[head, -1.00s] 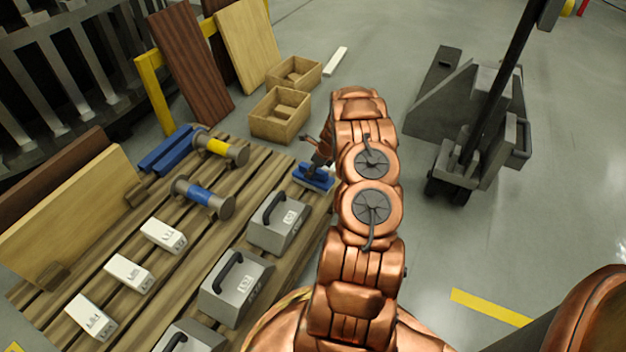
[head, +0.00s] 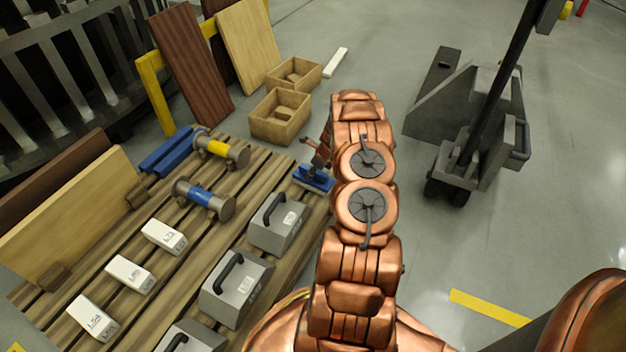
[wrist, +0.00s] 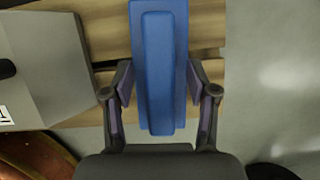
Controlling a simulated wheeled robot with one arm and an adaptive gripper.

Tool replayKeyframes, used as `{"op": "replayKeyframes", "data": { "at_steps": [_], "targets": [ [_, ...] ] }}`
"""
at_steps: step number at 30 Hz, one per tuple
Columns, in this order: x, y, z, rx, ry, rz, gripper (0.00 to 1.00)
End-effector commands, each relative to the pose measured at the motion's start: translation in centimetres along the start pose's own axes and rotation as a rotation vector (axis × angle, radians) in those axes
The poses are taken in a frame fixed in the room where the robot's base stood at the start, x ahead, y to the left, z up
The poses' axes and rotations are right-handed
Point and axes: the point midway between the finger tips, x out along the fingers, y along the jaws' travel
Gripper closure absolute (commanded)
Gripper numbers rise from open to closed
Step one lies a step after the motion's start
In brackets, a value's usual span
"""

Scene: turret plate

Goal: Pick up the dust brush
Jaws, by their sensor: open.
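The dust brush (head: 313,179) is blue and lies at the right edge of the wooden pallet, partly covered by my arm in the head view. In the wrist view the long blue brush (wrist: 160,50) runs down the middle, with its narrower raised part on a wider blue base. My gripper (wrist: 157,84) is open, with one finger on each side of the brush's near part. Small gaps seem to show between fingers and brush; contact cannot be told. In the head view my gripper (head: 316,160) is just above the brush, mostly hidden by my arm.
Grey handled weights (head: 278,222) stand on the pallet (head: 240,163) close to the brush; one also shows at the left of the wrist view (wrist: 45,70). White blocks (head: 163,237) and cylinders (head: 203,197) lie farther left. Wooden boxes (head: 280,117) stand behind. Floor right of my arm is open before a pallet jack (head: 465,160).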

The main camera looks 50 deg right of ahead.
Motion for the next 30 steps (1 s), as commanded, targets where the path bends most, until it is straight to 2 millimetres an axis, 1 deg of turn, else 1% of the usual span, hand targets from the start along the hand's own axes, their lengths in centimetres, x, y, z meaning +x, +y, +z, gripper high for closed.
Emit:
{"op": "replayKeyframes", "data": {
  "at_steps": [4, 18, 21, 30],
  "targets": [
    [0.02, 0.01, -0.01, 0.000, 0.000, 0.000, 0.43],
    [0.03, 0.02, -0.01, 0.000, 0.000, 0.000, 0.92],
    [0.03, 0.02, -0.01, 0.000, 0.000, 0.000, 1.00],
    [0.03, 0.02, -0.01, 0.000, 0.000, 0.000, 1.00]
  ]
}}
